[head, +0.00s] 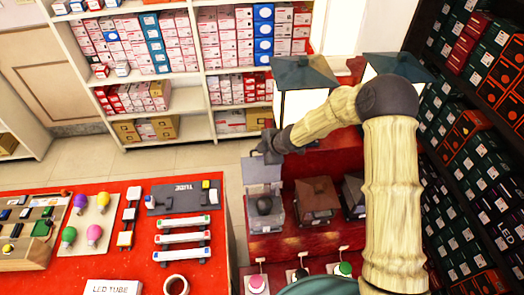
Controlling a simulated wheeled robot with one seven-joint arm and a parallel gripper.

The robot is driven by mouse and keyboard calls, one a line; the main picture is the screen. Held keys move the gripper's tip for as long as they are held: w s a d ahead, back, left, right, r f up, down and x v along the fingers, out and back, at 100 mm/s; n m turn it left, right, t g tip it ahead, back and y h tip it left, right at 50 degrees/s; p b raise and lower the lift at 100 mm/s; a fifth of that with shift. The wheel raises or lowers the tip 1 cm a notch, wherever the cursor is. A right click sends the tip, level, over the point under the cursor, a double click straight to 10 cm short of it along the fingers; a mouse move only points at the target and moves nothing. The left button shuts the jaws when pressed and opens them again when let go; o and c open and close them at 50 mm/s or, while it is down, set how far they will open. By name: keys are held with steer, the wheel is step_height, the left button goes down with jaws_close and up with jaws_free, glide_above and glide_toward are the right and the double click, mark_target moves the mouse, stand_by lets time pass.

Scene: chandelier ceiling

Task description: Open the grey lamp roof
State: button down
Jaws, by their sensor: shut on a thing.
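The grey lamp (263,220) stands on the red stepped display right of the middle. Its grey roof (261,172) is tipped up at the back, and the open top shows a dark round thing (264,205) inside the lamp. My gripper (265,155) is at the roof's upper edge and is shut on it. The fingertips are small and dark here, so the exact contact is hard to see. My arm comes in from the right, over the display.
A brown-roofed lamp (317,196) and a dark lamp (354,193) stand right of the grey lamp. Larger lamps (304,80) stand behind, close to my arm. A red table (120,262) with bulbs and tubes is at left. Box-filled shelves line the back and right.

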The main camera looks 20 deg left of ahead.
steer(key=shift+s+d+f, duration=0.1)
steer(key=shift+s+f, duration=0.05)
steer(key=shift+f, duration=0.15)
steer(key=c, duration=1.6)
jaws_free()
steer(key=shift+o, duration=0.2)
steer(key=shift+w+f, duration=0.1)
steer(key=shift+w, duration=0.2)
steer(key=shift+w+r, duration=0.1)
steer(key=shift+r, duration=0.1)
steer(key=shift+s+a+r, duration=0.1)
steer(key=shift+s+a, duration=0.1)
steer(key=shift+a, duration=0.1)
steer(key=shift+d, duration=0.1)
